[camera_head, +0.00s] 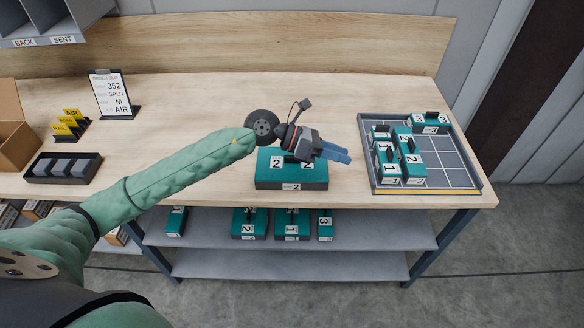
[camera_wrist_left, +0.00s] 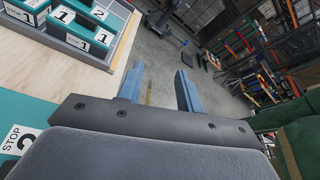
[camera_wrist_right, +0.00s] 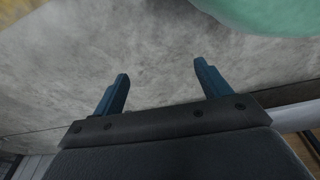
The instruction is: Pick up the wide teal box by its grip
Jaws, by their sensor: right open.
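The wide teal box (camera_head: 290,183) stands on the bench near its front edge, marked with a 2. Part of it also shows at the lower left of the left wrist view (camera_wrist_left: 30,108). My left gripper (camera_head: 340,154) is over the back right of the box in the head view, fingers pointing right. Its two blue fingers (camera_wrist_left: 160,88) are apart with nothing between them. The gripper hides much of the box's top, and I cannot make out its grip clearly. My right gripper (camera_wrist_right: 163,85) is open and empty over grey floor; it is not in the head view.
A gridded tray (camera_head: 455,180) with several teal boxes sits right of the wide box. Several more teal boxes stand on the shelf (camera_head: 375,235) below. A sign (camera_head: 110,95) and a black holder (camera_head: 63,168) are at left. The bench between them and the wide box is clear.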

